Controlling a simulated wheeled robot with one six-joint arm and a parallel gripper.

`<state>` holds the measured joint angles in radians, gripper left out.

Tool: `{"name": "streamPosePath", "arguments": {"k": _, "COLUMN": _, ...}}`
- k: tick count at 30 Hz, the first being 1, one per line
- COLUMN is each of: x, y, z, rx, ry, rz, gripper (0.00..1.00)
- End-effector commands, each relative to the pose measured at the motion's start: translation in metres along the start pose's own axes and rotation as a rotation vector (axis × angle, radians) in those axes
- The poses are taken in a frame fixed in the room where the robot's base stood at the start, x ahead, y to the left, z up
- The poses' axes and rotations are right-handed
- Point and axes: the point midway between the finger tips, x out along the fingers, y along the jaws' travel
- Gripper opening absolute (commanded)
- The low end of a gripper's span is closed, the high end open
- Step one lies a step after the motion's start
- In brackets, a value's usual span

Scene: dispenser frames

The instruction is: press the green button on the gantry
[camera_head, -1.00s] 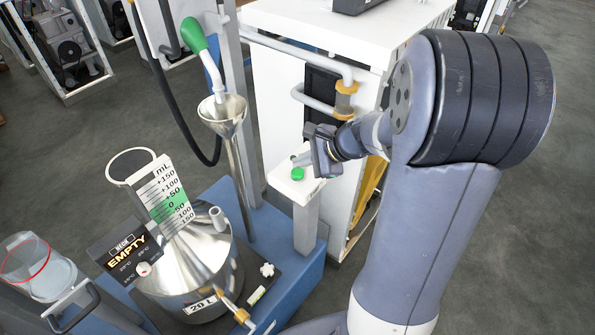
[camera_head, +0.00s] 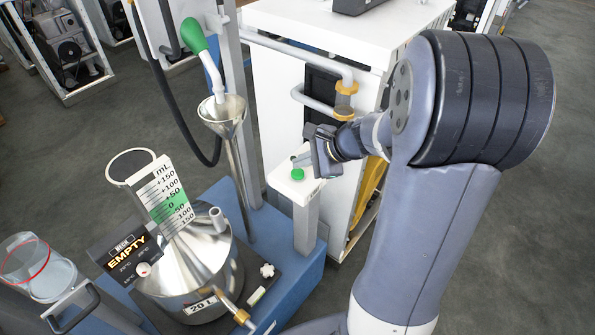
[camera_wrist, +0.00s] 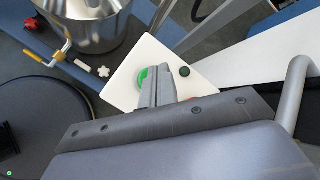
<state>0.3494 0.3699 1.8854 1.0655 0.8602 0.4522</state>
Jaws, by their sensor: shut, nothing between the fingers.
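The green button (camera_head: 297,174) sits on the white panel (camera_head: 280,184) on top of a grey post. In the wrist view the bright green button (camera_wrist: 143,77) shows at the left edge of my fingers, which hide part of it. My gripper (camera_head: 300,159) is shut and empty, its fingers over the panel close by the button. In the wrist view my gripper (camera_wrist: 166,72) reaches across the white panel (camera_wrist: 122,88). I cannot tell whether the fingertips touch the button. A dark green round spot (camera_wrist: 184,72) and a partly hidden red one (camera_wrist: 194,98) lie right of the fingers.
A steel funnel (camera_head: 222,112) and green-handled nozzle (camera_head: 194,36) stand left of the panel. A steel vessel (camera_head: 190,268) marked 20 L sits on the blue base (camera_head: 307,276). A white cabinet (camera_head: 275,75) with grey pipes stands behind my gripper.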

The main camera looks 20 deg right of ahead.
Motion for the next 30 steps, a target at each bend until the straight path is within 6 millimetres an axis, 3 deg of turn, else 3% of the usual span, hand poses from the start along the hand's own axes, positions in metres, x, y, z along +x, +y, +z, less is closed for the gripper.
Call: {"name": "streamPosePath", "arguments": {"k": 30, "x": 0.0057, "y": 0.0042, "z": -0.0042, "rx": 0.0, "ry": 0.0, "rz": 0.0, "gripper": 0.0}}
